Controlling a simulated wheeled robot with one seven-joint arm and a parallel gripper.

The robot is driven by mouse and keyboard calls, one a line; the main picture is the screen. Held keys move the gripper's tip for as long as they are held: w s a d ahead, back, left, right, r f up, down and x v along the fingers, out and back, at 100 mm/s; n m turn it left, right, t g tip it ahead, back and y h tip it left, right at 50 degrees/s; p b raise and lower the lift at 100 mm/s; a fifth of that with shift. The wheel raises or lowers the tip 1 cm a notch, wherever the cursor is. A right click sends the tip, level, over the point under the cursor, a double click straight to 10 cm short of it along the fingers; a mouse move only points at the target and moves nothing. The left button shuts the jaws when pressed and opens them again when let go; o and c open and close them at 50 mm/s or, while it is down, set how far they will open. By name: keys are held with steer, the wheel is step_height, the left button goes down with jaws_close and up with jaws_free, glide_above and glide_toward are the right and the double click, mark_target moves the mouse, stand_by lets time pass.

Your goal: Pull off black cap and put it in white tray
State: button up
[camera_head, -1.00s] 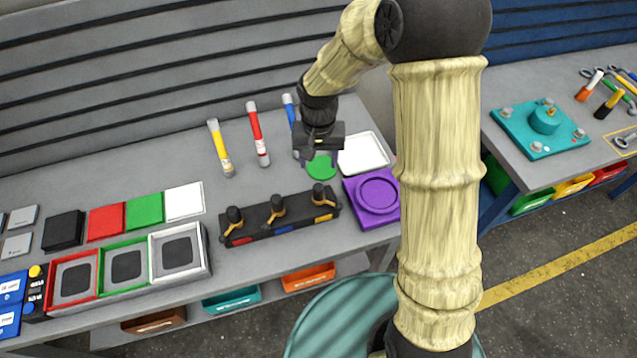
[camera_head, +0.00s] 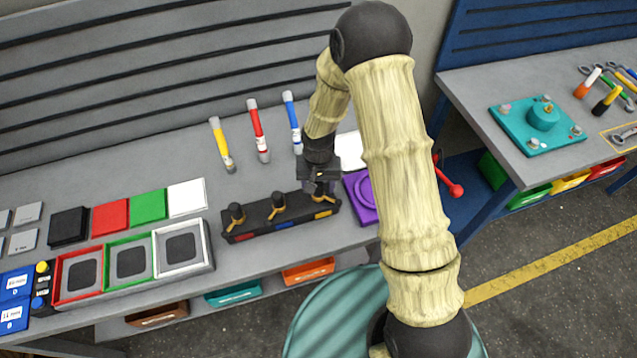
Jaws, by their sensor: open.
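A black block (camera_head: 262,224) on the bench holds a row of three black caps with tan fittings at their bases. The left cap (camera_head: 236,212) and the middle cap (camera_head: 278,202) stand upright in plain sight. My gripper (camera_head: 320,187) is open over the right end of the block, around or just above the right cap; I cannot tell if it touches it. That cap is mostly hidden by the gripper.
A purple fixture (camera_head: 359,199) stands right of the block, partly behind my arm. Red, green and white framed trays (camera_head: 131,262) lie to the left. Bench space between the tubes and block is clear.

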mark_target(318, 184)
jaws_close()
stand_by(0.5)
steer(key=shift+r, duration=0.3)
steer(key=shift+r+p, duration=1.7)
steer(key=shift+r, duration=0.5)
